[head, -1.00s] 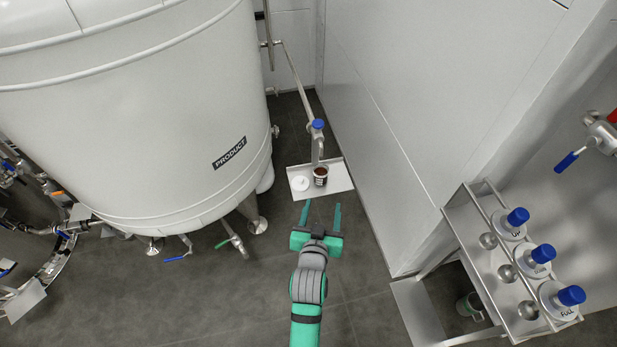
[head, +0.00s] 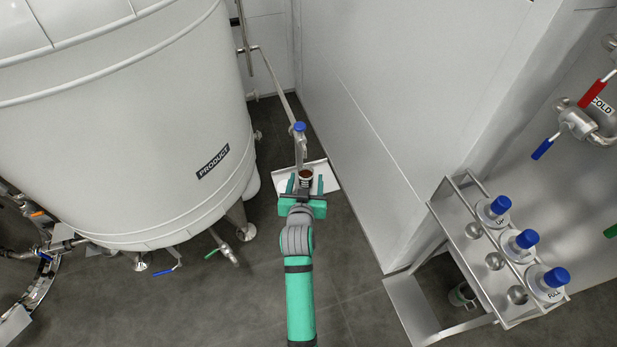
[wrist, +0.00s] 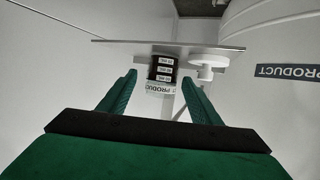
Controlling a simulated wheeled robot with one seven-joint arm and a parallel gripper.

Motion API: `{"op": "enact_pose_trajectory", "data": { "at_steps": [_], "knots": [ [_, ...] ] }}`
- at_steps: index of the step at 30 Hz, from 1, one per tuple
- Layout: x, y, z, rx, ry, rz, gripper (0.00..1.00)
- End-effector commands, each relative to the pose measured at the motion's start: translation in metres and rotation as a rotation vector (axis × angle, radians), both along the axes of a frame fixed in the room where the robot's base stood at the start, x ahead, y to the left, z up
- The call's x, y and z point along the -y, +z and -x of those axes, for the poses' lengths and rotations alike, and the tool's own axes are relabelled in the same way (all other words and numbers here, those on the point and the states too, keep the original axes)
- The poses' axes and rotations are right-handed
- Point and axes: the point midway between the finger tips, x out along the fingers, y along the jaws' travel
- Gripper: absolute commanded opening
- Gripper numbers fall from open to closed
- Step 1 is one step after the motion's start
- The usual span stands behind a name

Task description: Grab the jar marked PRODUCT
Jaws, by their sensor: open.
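The PRODUCT jar (head: 306,175) stands on a small white shelf (head: 331,178) under a blue-capped tap. It is dark inside, and my gripper partly hides it in the head view. In the wrist view the jar (wrist: 162,70) appears upside down, with a black label band and a white band reading PRODUCT. My green gripper (head: 305,186) is open, with a finger on each side of the jar. In the wrist view my gripper (wrist: 160,88) shows a gap between each finger and the jar.
A white lid (wrist: 209,62) lies beside the jar on the shelf. A large white tank (head: 130,120) labelled PRODUCT stands to the left, and a white wall (head: 385,130) to the right. A rack with several blue-capped bottles (head: 520,240) is at the right.

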Motion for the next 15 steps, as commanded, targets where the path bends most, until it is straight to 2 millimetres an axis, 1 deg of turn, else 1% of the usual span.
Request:
{"op": "enact_pose_trajectory", "data": {
  "at_steps": [1, 6, 10, 15],
  "knots": [
    [-0.001, -0.001, -0.009, 0.001, 0.001, 0.001, 0.58],
    [0.001, -0.009, -0.027, -0.001, 0.000, 0.000, 0.58],
    [0.003, -0.011, -0.033, 0.000, -0.003, -0.001, 0.58],
    [0.005, -0.011, -0.033, 0.000, -0.006, -0.001, 0.58]
  ]
}}
